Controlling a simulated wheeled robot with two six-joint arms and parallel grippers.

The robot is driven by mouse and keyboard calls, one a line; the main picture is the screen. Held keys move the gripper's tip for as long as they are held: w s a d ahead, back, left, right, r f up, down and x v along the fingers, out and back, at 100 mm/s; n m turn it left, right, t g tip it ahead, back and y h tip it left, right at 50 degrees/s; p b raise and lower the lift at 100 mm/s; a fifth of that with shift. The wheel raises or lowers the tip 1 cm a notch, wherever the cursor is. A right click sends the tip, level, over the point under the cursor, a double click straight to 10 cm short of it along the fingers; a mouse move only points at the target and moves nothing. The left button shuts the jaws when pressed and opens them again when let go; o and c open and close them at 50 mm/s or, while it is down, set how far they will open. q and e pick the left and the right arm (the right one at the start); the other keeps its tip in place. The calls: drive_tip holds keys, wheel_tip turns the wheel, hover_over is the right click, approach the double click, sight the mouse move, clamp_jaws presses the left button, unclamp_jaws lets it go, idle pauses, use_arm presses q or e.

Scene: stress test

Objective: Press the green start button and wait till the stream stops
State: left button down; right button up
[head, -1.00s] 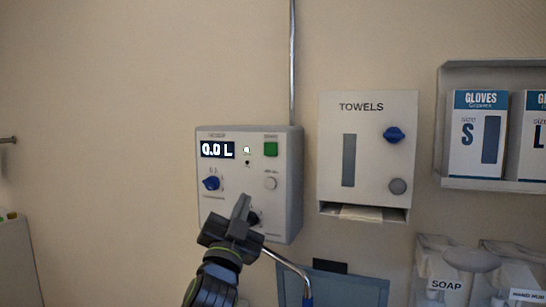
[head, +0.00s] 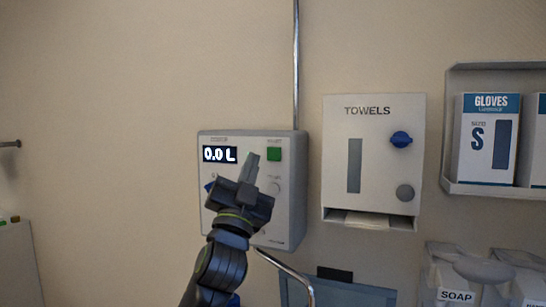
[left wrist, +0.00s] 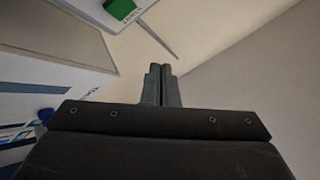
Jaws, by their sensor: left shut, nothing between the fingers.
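The green start button (head: 274,154) is at the upper right of the grey dispenser box (head: 288,205) on the wall. The box's display (head: 219,154) reads 0.0 L. My left gripper (head: 252,160) is shut and empty in front of the box, its tips just left of the button in the head view. In the left wrist view the green button (left wrist: 120,8) is at the top left, apart from the shut fingertips (left wrist: 160,70). My gripper hides part of the box's lower controls; a bit of the blue knob (head: 209,186) shows. My right gripper is not in view.
A towel dispenser (head: 373,130) with a blue knob is on the wall to the right. A glove shelf (head: 490,190) and soap bottles (head: 457,296) are farther right. A curved metal spout (head: 285,268) is below the box.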

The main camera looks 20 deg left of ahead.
sight(272, 148)
use_arm(q)
drive_tip(key=shift+w+a+b, duration=0.15)
drive_tip(key=shift+w+b, duration=1.1)
drive_tip(key=shift+w, duration=2.4)
drive_tip(key=shift+w, duration=0.2)
drive_tip(key=shift+w+b, duration=0.2)
drive_tip(key=shift+b, duration=0.1)
drive_tip(key=shift+w+a+b, duration=0.1)
drive_tip(key=shift+w+b, duration=0.25)
drive_tip(key=shift+w, duration=0.05)
drive_tip(key=shift+s, duration=0.8)
